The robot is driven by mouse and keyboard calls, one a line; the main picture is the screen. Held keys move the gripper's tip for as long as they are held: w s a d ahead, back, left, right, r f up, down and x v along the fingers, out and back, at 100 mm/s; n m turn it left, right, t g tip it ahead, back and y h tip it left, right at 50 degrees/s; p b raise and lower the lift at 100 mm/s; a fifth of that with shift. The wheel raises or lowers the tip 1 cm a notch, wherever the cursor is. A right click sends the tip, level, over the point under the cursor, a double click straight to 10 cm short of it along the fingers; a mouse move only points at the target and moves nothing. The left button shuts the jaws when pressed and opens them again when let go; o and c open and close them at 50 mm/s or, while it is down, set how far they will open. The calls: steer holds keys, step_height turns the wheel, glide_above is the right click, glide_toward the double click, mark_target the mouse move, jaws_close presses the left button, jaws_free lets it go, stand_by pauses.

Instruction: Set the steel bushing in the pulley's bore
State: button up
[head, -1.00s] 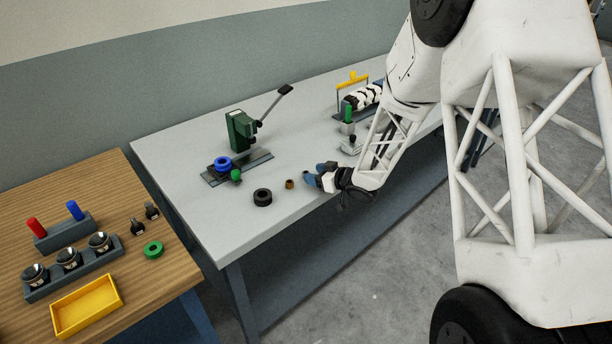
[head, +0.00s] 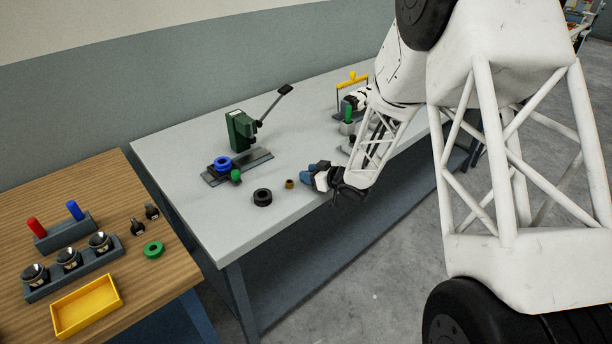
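A small brass-coloured bushing (head: 290,184) stands on the grey bench near its front edge. A black ring (head: 262,197) lies to its left. A blue ring-shaped part (head: 222,163), perhaps the pulley, sits at the base of the green lever press (head: 240,132). I cannot make out a steel-coloured bushing; one may be hidden at my gripper. My gripper (head: 308,176), with blue fingertips, is low over the bench, just right of the brass-coloured bushing and apart from it. Its fingers are too small and overlapped to show whether they are open or hold anything.
A small green part (head: 236,175) is beside the press. A yellow-handled frame (head: 352,79) and a green-topped holder (head: 347,110) stand farther right, partly behind my arm. The wooden table (head: 190,262) at left carries a yellow tray (head: 86,328) and a green ring (head: 153,249).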

jaws_close()
steer(key=shift+r, duration=0.1)
steer(key=shift+r, duration=0.7)
step_height(320, 180, up, 2)
steer(key=s+d+r, duration=0.1)
steer(key=s+d, duration=0.3)
steer(key=s, duration=1.1)
steer(key=shift+s+d+r, duration=0.15)
steer(key=shift+s+r, duration=0.05)
steer(key=shift+s, duration=0.05)
steer(key=shift+w, duration=0.1)
